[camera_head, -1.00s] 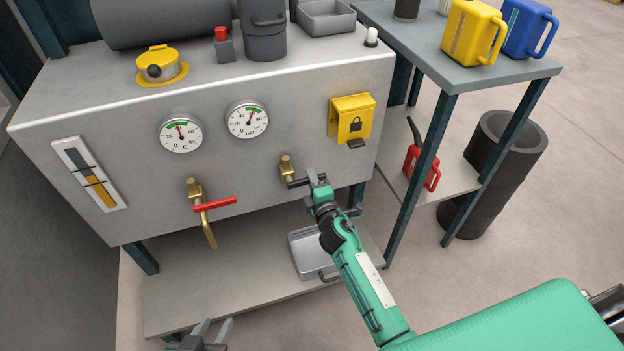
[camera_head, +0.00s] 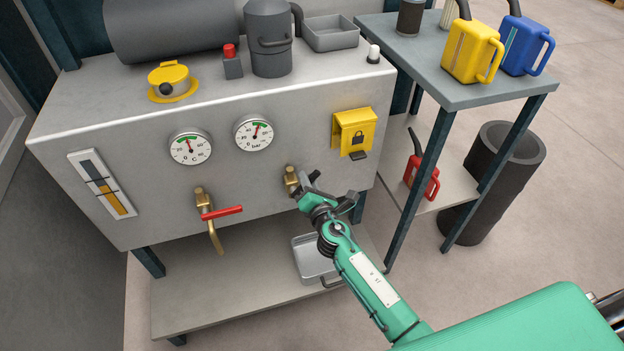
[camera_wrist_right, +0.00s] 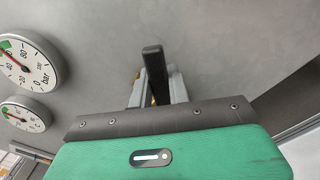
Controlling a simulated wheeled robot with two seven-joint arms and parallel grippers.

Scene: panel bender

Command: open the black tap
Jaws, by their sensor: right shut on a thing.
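The black tap has a brass body (camera_head: 291,178) on the front panel of the grey tank, below the bar gauge. My right gripper (camera_head: 314,186) is at this tap, just right of its brass body, and hides most of the lever in the head view. In the right wrist view the black lever (camera_wrist_right: 153,66) stands between the two grey fingers of my right gripper (camera_wrist_right: 156,92), which are shut on it. Exactly how far the lever is turned is hard to tell. My left gripper is not in view.
A second brass tap with a red lever (camera_head: 221,212) is to the left. A yellow lock box (camera_head: 353,131) is above right. A metal tray (camera_head: 313,262) lies on the lower shelf below. A side table (camera_head: 455,95) with cans stands at the right.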

